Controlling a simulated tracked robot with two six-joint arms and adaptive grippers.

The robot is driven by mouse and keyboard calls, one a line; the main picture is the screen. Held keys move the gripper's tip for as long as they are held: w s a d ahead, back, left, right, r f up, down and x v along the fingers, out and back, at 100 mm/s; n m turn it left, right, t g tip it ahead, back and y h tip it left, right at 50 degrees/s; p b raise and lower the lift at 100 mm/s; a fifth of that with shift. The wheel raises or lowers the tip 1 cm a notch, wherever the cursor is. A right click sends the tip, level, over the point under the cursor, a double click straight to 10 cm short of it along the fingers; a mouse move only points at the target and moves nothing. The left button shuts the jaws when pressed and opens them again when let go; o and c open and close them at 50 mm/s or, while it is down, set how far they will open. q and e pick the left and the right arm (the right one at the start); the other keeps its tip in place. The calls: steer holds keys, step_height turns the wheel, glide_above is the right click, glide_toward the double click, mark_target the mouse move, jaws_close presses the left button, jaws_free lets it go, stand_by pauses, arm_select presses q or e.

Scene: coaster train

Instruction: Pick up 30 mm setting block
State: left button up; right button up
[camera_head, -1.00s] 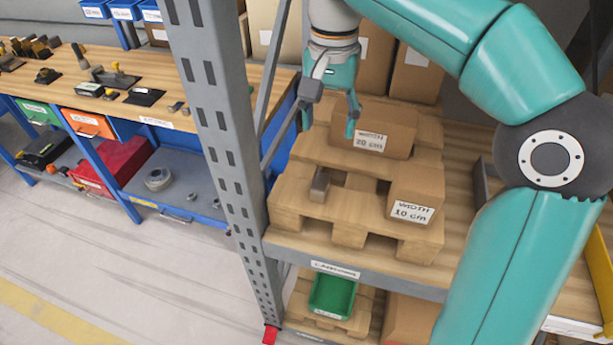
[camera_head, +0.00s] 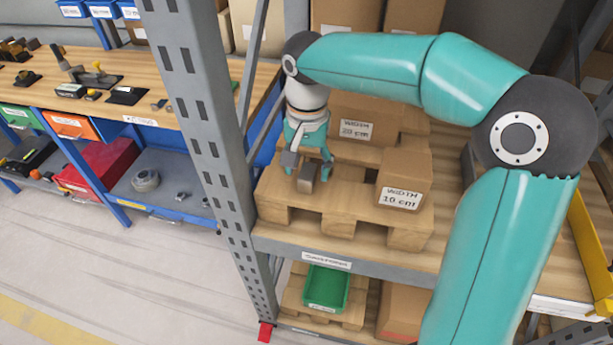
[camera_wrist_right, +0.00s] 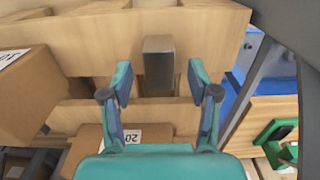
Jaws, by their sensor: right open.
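The 30 mm setting block is most likely the small grey metal block (camera_head: 307,179) standing on the stepped wooden pallet (camera_head: 340,222); no label on it can be read. In the right wrist view the block (camera_wrist_right: 158,62) lies ahead of the fingertips, roughly between their lines. My right gripper (camera_head: 308,170) is open, pointing down, with its fingers on either side of the block in the head view. In the right wrist view the gripper (camera_wrist_right: 158,82) shows nothing held. I cannot tell whether a finger touches the block. My left gripper is not in view.
A box marked 10 cm (camera_head: 405,178) stands on the pallet to the right, and one marked 20 cm (camera_head: 365,130) behind. A grey rack post (camera_head: 205,130) rises at the left. A green bin (camera_head: 326,287) sits on the shelf below.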

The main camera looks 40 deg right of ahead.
step_height(320, 180, down, 2)
steer(key=shift+f, duration=0.1)
jaws_close()
stand_by(0.4)
